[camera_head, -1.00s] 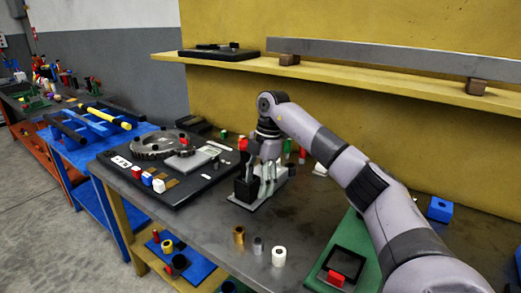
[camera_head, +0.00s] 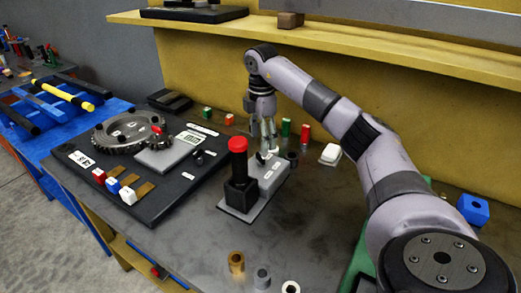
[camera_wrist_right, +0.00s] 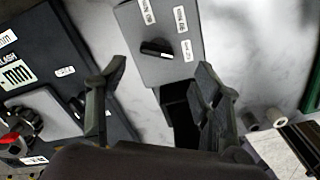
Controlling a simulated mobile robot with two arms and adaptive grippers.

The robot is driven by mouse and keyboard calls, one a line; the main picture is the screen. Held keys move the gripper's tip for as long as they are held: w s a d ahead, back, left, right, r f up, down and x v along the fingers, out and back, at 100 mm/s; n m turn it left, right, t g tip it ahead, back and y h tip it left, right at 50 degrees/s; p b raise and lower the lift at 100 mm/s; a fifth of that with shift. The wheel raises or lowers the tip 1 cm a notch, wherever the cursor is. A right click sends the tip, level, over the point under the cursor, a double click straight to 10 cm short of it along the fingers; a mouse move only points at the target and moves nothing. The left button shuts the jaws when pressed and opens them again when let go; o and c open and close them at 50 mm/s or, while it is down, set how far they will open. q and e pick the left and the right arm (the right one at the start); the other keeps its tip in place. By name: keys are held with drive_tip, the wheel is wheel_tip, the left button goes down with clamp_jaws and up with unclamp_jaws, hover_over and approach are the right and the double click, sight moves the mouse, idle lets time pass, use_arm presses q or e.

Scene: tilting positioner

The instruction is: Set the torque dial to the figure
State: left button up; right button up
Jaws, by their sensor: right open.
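A grey box (camera_head: 266,172) with white labels stands on a light base plate on the bench, beside a black post with a red top (camera_head: 238,160). In the right wrist view the grey box (camera_wrist_right: 170,68) carries a black dial knob (camera_wrist_right: 157,48), its bar lying roughly sideways. My right gripper (camera_head: 266,143) points down over the far part of the box. In its wrist view the two fingers (camera_wrist_right: 160,75) are apart, with the knob beyond and between them, and nothing held. My left gripper is not in view.
A black board (camera_head: 150,206) to the left bears a toothed ring (camera_head: 122,132), a display plate (camera_head: 170,154) and small coloured blocks. Several small cylinders (camera_head: 236,262) stand in front. Red and green pieces (camera_head: 305,133) stand behind, near the yellow wall.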

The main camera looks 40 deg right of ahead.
sight(261, 155)
drive_tip(key=f, duration=0.3)
drive_tip(key=shift+w+f, duration=0.2)
drive_tip(key=shift+f, duration=0.15)
wheel_tip(261, 155, down, 2)
drive_tip(key=shift+f+p, duration=0.1)
drive_tip(key=shift+p, duration=0.3)
drive_tip(key=shift+f, duration=0.15)
drive_tip(key=shift+c, duration=0.8)
drive_tip(key=c, duration=1)
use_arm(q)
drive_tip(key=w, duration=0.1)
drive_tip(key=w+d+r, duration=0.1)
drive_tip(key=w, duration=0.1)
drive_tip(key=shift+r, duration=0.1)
